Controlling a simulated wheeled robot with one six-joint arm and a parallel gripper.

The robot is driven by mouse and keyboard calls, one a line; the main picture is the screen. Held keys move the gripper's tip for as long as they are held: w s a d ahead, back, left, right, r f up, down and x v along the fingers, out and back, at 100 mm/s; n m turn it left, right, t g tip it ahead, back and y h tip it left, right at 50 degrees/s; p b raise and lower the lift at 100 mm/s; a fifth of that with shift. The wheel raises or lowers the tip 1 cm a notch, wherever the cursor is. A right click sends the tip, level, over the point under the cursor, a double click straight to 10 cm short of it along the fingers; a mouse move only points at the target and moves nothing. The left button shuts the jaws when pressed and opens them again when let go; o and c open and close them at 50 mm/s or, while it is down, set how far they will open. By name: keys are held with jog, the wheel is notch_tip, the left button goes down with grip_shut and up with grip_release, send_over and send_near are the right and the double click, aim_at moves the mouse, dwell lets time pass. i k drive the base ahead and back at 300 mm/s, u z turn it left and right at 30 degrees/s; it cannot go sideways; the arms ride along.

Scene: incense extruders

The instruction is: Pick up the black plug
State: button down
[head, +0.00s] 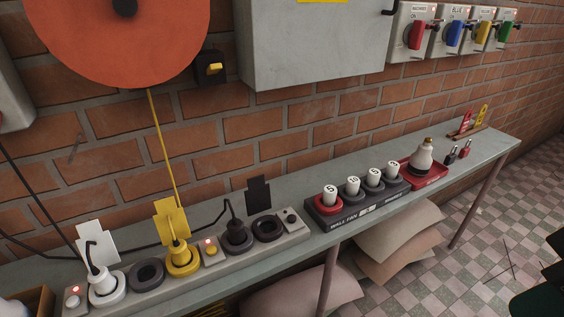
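The black plug (237,236) sits upright in a dark round socket on the grey socket strip (213,261) on the bench. A black cord loops from its top and runs left along the wall. A black tag (258,196) stands behind it. To its left are a yellow plug (181,257) in a yellow socket and a white plug (102,282) in a white socket. An empty dark socket (267,229) is just right of the black plug; another (147,273) lies between white and yellow. My gripper cannot be made out in the head view.
A rack of numbered white cylinders (353,205) and a red tray (432,178) with a bulb stand right on the bench (475,157). A grey wall box (315,45) and orange disc (120,40) hang above. A dark shape (545,293) at lower right is unclear.

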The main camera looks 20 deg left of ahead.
aim_at(237, 234)
jog(key=u, duration=1.35)
jog(key=k, duration=0.5)
jog(key=z, duration=0.8)
jog(key=i, duration=0.9)
jog(key=u, duration=1.55)
